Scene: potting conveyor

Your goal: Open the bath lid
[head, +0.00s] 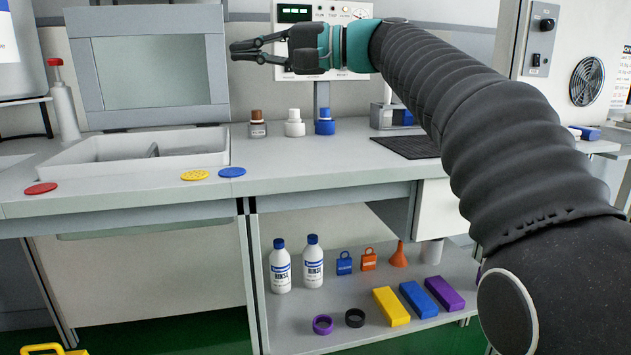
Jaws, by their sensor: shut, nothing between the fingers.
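The bath (75,160) is a white basin set in the left of the bench, with a low divider inside; its inside shows from above. The lid (216,85), a grey frame around a pale clear pane, stands upright, leaning slightly back, behind the bath. My gripper (233,51) reaches in from the right at the height of the lid's upper half. Its fingers are shut and empty, with the tips by the lid's right edge. I cannot tell whether they touch it.
Small bottles with brown, white and blue caps (325,123) stand right of the bath. Red, yellow and blue discs (232,172) lie along the front edge. A control panel (297,13) is behind my gripper. The lower shelf (290,315) holds rinse bottles and coloured blocks.

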